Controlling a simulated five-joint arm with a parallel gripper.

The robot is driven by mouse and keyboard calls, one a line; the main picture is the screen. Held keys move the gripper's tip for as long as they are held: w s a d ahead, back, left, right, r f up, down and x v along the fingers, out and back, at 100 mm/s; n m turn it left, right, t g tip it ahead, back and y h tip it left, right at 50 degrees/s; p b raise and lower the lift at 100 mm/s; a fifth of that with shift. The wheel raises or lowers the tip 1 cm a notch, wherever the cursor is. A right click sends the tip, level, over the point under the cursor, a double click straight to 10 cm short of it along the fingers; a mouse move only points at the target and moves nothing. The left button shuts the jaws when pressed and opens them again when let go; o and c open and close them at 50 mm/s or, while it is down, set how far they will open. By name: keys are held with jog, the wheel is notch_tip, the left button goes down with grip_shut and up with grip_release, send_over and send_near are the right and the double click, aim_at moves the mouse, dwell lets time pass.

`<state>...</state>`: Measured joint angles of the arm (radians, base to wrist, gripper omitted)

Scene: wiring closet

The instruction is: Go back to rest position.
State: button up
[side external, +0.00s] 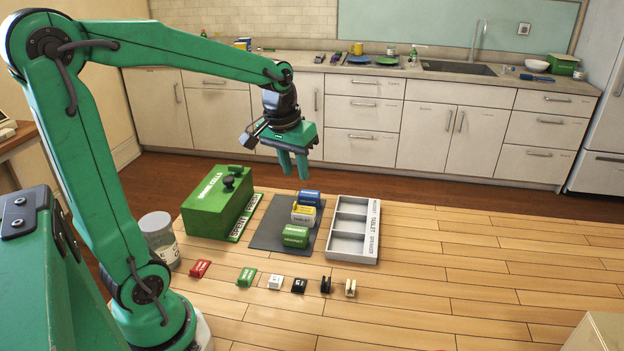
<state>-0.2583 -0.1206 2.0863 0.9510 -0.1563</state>
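My gripper (294,164) hangs in the air with its two green fingers pointing down. The fingers are apart with nothing visible between them. It is above and behind the dark mat, to the right of and higher than the green box. My green arm reaches in from the left with its forearm raised and stretched out. The gripper appears to touch nothing.
A lidded green box (207,211) stands left of a dark mat (266,230) bearing blue, yellow-white and green blocks. A grey three-compartment tray (345,253) lies right. Small items, including a red block (200,268), form a front row.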

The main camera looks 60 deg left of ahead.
jog(key=s+d+r+m+t, duration=0.1)
jog(key=s+d+m+t, duration=0.2)
jog(key=s+d, duration=0.6)
jog(key=s+m, duration=0.1)
jog(key=s, duration=0.2)
jog(key=shift+r+m+h, duration=0.3)
jog(key=shift+r+m, duration=0.1)
